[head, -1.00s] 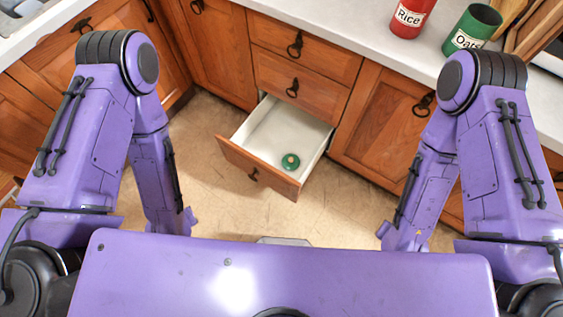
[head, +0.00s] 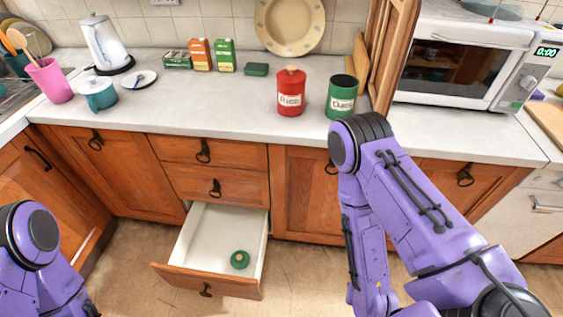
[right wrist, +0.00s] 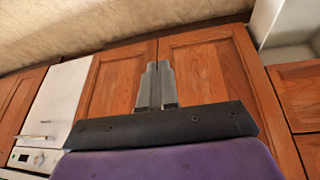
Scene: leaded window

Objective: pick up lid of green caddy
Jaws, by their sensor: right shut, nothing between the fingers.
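The green lid (head: 239,259), round with a pale knob, lies flat inside the open drawer (head: 216,222), near its front right. The green caddy (head: 341,97), labelled Oats, stands upright on the counter with its top open. My right gripper (right wrist: 155,84) shows in the right wrist view, shut and empty, with cabinet doors behind it. In the head view its arm hangs to the right of the drawer, and its fingers are out of frame. My left arm shows only at the lower left, and its gripper is out of view.
A red Rice caddy (head: 291,93) stands left of the green one. The counter (head: 230,110) also holds a teal pot (head: 97,95), several small boxes, a kettle (head: 103,43) and a microwave (head: 464,58). The pulled-out drawer juts over open floor, with cabinet doors on both sides.

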